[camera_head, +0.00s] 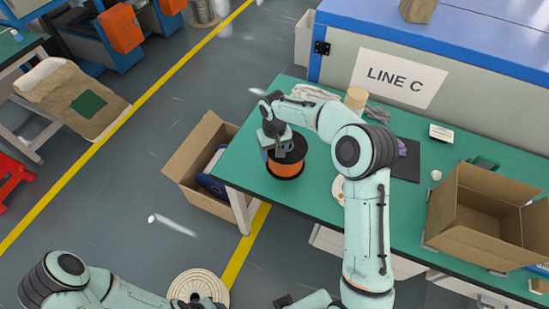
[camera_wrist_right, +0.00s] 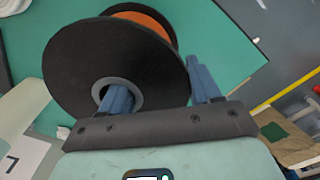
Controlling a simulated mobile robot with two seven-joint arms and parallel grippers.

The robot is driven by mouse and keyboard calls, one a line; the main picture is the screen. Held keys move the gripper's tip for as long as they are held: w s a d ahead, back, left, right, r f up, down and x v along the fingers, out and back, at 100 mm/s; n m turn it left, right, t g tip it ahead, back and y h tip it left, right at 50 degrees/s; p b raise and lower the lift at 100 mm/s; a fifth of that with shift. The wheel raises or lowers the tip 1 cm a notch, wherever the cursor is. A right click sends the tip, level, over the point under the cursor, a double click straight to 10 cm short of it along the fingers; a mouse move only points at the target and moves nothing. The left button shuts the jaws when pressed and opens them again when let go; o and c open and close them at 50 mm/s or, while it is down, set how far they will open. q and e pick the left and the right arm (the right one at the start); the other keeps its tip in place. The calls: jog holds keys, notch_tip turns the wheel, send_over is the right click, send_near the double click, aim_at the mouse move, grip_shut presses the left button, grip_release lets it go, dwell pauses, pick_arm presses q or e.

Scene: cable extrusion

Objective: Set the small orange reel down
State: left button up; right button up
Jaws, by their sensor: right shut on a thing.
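The small orange reel (camera_head: 287,167), with black flanges and an orange winding, is at the left end of the green table (camera_head: 249,148). My right gripper (camera_head: 284,149) is shut on its rim from above. In the right wrist view one blue finger goes into the hub hole of the reel's black flange (camera_wrist_right: 75,65), and the other finger is outside the rim. I cannot tell whether the reel touches the table top.
An open cardboard box (camera_head: 487,215) stands on the table's right end. Another box (camera_head: 196,160) with a blue-rimmed reel stands on the floor by the table's left edge.

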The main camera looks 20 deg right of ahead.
pick_arm(q)
jog(key=shift+s+f, duration=0.1)
pick_arm(e)
jog(key=shift+f, duration=1.8)
jog(key=shift+f, duration=0.1)
jog(key=o, duration=1.3)
pick_arm(q)
jog(key=shift+f, duration=0.1)
jog(key=shift+w+r+p, duration=0.4)
jog(key=shift+w+r, duration=0.1)
jog(key=shift+r, duration=0.2)
pick_arm(e)
notch_tip(320, 180, up, 12)
jog(key=shift+r, duration=0.1)
pick_arm(q)
jog(key=shift+s, duration=0.1)
pick_arm(e)
jog(key=shift+s, duration=0.1)
